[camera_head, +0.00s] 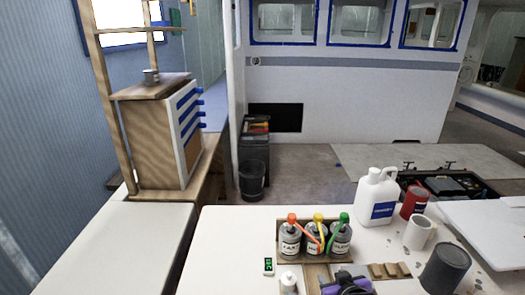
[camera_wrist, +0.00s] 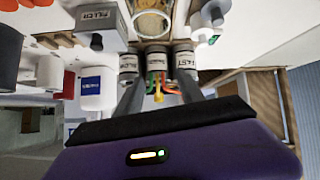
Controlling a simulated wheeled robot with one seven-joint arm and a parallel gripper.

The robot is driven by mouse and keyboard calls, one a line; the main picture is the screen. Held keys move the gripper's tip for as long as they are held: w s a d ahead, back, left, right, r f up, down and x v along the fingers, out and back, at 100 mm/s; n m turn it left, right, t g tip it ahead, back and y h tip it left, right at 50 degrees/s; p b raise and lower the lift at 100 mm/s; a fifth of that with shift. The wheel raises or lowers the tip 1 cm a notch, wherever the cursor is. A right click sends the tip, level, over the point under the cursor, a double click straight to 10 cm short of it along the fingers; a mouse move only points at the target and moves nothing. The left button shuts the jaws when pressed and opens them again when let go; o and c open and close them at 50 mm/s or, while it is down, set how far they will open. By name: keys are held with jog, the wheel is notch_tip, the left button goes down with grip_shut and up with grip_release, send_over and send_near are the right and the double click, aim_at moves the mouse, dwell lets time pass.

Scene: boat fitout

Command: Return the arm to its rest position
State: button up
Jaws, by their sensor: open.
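My gripper (camera_wrist: 160,92) shows in the wrist view with its two dark fingers spread and nothing held between them. In the head view its purple body (camera_head: 347,283) is at the bottom edge, low over the white table (camera_head: 235,230); the fingertips are not clear there. A wooden rack (camera_head: 284,259) with three grey bottles, a red-capped one (camera_head: 290,240), a yellow-capped one (camera_head: 315,240) and a green-capped one (camera_head: 341,238), stands just beyond the gripper. In the wrist view the bottles appear beyond the fingers. Most of my arm is out of view.
A white jug (camera_head: 376,198), a red can (camera_head: 414,203), a white mug (camera_head: 420,232) and a dark cylinder (camera_head: 445,268) stand on the right. A small green-display device (camera_head: 268,266) and a white bottle (camera_head: 288,284) are on the left. The table's left part is clear.

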jog(key=s+r+t, duration=0.1)
jog(key=s+r, duration=0.2)
jog(key=s, duration=1.2)
jog(key=s+r+m+t+b, duration=0.1)
jog(key=s+r, duration=0.2)
jog(key=s, duration=1.2)
jog(key=s+r+m+t, duration=0.1)
jog(key=s+r+t, duration=0.1)
jog(key=s, duration=1.3)
jog(key=shift+s+d+r+b, duration=0.25)
jog(key=shift+d+r+b, duration=0.1)
jog(key=shift+r, duration=0.1)
